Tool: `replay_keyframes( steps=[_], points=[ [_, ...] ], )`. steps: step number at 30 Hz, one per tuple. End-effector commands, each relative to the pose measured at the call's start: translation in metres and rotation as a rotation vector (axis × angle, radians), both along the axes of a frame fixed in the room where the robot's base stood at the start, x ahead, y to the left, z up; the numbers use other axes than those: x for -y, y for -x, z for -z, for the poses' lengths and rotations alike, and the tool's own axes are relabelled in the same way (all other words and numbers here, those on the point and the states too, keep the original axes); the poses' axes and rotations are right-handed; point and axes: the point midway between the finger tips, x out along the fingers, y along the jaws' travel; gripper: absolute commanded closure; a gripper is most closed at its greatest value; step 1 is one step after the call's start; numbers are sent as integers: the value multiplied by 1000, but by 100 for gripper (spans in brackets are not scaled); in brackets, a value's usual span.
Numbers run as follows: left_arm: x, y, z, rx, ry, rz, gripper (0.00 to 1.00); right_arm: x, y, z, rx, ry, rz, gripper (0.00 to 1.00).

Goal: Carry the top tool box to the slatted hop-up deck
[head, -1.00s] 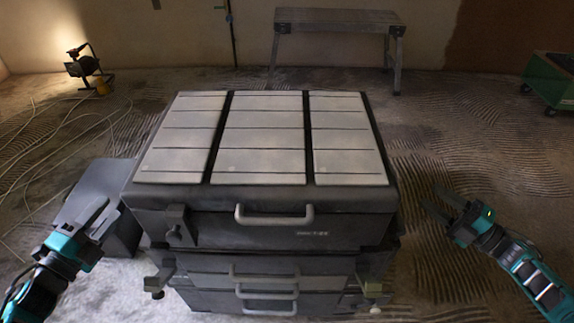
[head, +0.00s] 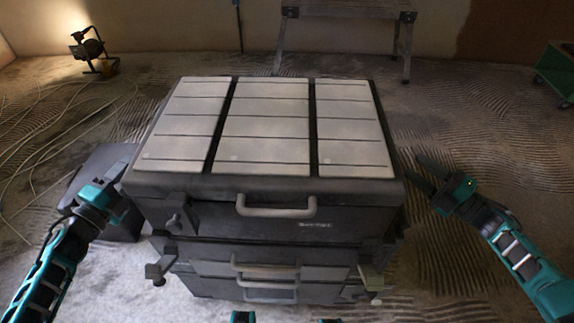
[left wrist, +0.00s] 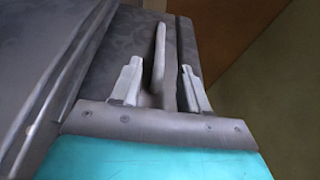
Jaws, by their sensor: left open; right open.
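The top tool box (head: 268,188), dark grey with pale lid panels and a front handle (head: 276,205), rests on other dark boxes (head: 265,272) in a stack. My left gripper (head: 122,190) is at the box's left side, its tips partly hidden. In the left wrist view its open fingers (left wrist: 158,82) stand on either side of a grey bar (left wrist: 159,55) that looks like a side handle; I see no grip on it. My right gripper (head: 427,178) is open beside the box's right side, apparently just short of it. The hop-up deck (head: 345,13) stands at the back wall, its top partly cut off.
A work lamp (head: 88,47) stands at the back left, with pale cables (head: 35,140) on the floor. A dark case (head: 97,170) lies left of the stack. A green cart (head: 556,70) is at the far right. The floor between stack and deck looks clear.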

Motion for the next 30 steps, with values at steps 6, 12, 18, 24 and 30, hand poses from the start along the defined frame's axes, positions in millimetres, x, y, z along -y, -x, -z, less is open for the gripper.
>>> replay_keyframes(
  steps=[6,12,18,24,30],
  points=[
    [14,-38,-2,2,1,0,55,-29,-27,-7,1,-2,-1,56],
    [21,-57,-1,-1,2,0,55,-44,-40,-9,-1,-1,-1,56],
    [23,-62,-1,-1,0,0,55,-48,-44,-10,-1,0,0,56],
    [23,-62,-1,-1,0,0,55,-48,-44,-10,-1,0,0,56],
    [23,-62,-1,-1,0,0,73,-47,-44,-9,-1,0,0,73]
  ],
)
